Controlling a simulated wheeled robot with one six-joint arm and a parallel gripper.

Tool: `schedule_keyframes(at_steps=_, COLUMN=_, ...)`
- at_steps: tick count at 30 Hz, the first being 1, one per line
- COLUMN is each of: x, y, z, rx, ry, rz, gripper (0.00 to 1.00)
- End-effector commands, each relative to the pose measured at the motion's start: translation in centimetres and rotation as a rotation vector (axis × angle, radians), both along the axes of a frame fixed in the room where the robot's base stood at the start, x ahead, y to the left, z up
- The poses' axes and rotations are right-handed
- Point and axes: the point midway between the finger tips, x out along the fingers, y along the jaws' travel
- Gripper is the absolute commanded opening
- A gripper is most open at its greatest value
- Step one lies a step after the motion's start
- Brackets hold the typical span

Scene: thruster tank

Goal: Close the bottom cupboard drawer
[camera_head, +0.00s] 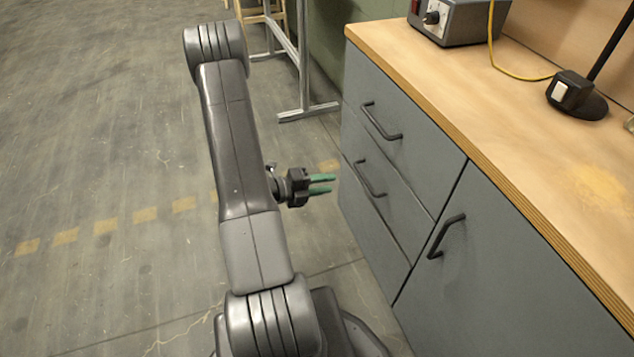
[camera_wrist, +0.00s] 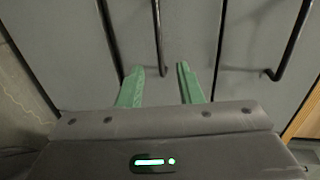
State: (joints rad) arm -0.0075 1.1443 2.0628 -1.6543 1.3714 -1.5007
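The grey cupboard (camera_head: 480,290) has a stack of drawer fronts at its left end. The bottom drawer (camera_head: 366,238) shows only as a narrow strip of front below the middle drawer, and I see no handle on it. I cannot tell from this angle whether it stands out. In the wrist view its front seems to be the left grey panel (camera_wrist: 60,45). My gripper (camera_head: 331,184) has green fingers, open and empty, pointing at the drawer fronts from the left. In the wrist view the fingertips (camera_wrist: 159,70) are apart, with grey fronts beyond them.
The middle drawer handle (camera_head: 370,181) and top drawer handle (camera_head: 382,123) are black bars. A door with its own handle (camera_head: 446,236) is to the right. The wooden worktop (camera_head: 480,110) carries a grey device (camera_head: 458,20) and a lamp base (camera_head: 578,97). The floor on the left is clear.

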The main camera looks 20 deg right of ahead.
Motion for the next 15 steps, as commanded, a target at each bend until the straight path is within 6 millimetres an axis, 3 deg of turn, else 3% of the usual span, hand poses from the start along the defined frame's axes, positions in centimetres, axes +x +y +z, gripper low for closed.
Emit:
schedule_keyframes(at_steps=6, x=-0.1, y=1.7, z=0.4, rx=0.0, ry=0.0, rz=0.001, gripper=0.33)
schedule_keyframes(at_steps=15, x=-0.2, y=2.0, z=0.4, rx=0.0, ry=0.0, rz=-0.001, gripper=0.33)
